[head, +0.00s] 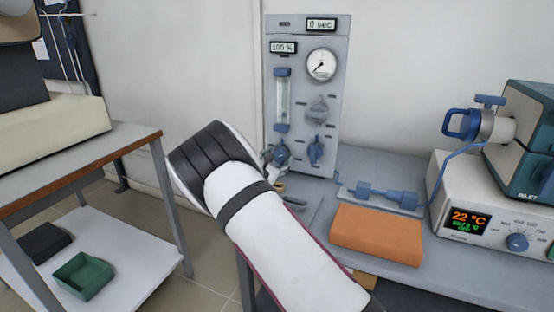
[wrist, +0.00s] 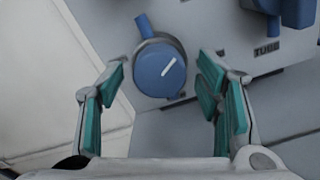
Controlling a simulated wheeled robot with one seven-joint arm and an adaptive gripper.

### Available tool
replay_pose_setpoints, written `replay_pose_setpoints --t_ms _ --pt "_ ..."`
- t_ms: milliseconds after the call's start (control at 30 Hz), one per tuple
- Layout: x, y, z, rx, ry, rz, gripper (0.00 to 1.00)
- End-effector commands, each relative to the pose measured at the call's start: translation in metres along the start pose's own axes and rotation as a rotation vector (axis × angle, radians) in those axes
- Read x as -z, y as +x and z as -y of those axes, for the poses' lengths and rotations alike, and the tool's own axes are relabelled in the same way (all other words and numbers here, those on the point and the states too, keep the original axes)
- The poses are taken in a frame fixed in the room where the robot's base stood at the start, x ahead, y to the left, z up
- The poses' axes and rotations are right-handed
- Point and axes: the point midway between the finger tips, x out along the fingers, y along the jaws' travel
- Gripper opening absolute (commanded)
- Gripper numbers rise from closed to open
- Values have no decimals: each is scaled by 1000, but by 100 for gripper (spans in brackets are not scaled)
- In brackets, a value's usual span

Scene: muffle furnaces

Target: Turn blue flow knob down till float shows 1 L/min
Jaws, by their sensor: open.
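The blue flow knob (wrist: 160,69), a round knob with a white pointer line, sits on the grey panel between my open fingers in the wrist view. The pointer slants up to the right. My gripper (wrist: 161,90) is open, one teal-padded finger on each side of the knob; I cannot tell whether either touches it. In the head view the knob (head: 277,153) is at the panel's lower left, partly hidden by my gripper (head: 270,170). The flow tube (head: 282,100) stands above it with blue ends; its float is too small to read.
The grey gas panel (head: 335,80) has a gauge (head: 321,64), a grey knob (head: 317,109) and another blue knob (head: 316,151) close by on the right. An orange brick (head: 377,233) and a blue fitting (head: 385,194) lie on the bench. A furnace controller (head: 490,225) stands at the right.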

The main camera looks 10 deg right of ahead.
Motion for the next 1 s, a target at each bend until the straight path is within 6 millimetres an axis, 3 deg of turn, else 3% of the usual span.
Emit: replay_pose_setpoints --t_ms 233,700,1000 --pt "1 -11 -2 -2 -1 -2 59" --pt "0 -98 -1 -1 -1 -2 59" --pt "0 -120 0 0 0 -1 59"
